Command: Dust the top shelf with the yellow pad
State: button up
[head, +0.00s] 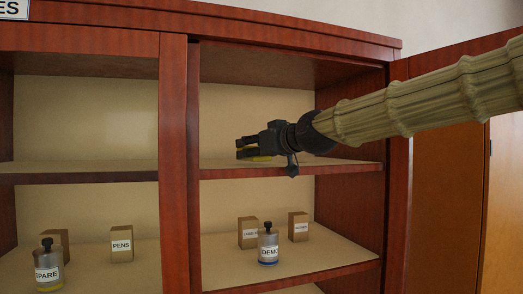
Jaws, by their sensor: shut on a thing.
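My gripper (247,147) is inside the right-hand bay of a reddish wooden cabinet, low over its top shelf (340,164). It is shut on the yellow pad (262,158), which shows as a small yellow patch under the fingers. Most of the pad is hidden by the gripper. The pad looks at or very near the shelf surface; I cannot tell whether it touches. The visible part of this shelf holds nothing else.
An upright divider (174,165) stands left of my gripper. On the shelf below are a bottle labelled DEMO (268,245) and two small boxes (248,232). The left bay's lower shelf holds a PENS box (122,245) and a SPARE bottle (48,268). An open door (440,200) is at right.

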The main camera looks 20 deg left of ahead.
jog(key=shift+w+d+f+p, duration=0.1)
jog(key=shift+w+d+p, duration=0.15)
jog(key=shift+w+d, duration=1.15)
jog(key=shift+w+d+f+p, duration=0.1)
jog(key=shift+w+d+p, duration=0.15)
jog(key=shift+w+d, duration=1.1)
jog(key=shift+w+d+f+p, duration=0.1)
jog(key=shift+w+d+p, duration=0.3)
jog(key=shift+d, duration=1.75)
jog(key=shift+w+d, duration=0.1)
jog(key=shift+w, duration=0.15)
jog(key=shift+w+d+f+p, duration=0.15)
jog(key=shift+w+d, duration=0.55)
jog(key=shift+d, duration=0.35)
jog(key=shift+w+d+p, duration=0.1)
jog(key=shift+w+d, duration=0.6)
jog(key=shift+d, duration=0.4)
jog(key=shift+w+d+f+p, duration=0.15)
jog(key=shift+w+d, duration=0.55)
jog(key=shift+d, duration=0.35)
jog(key=shift+r, duration=0.1)
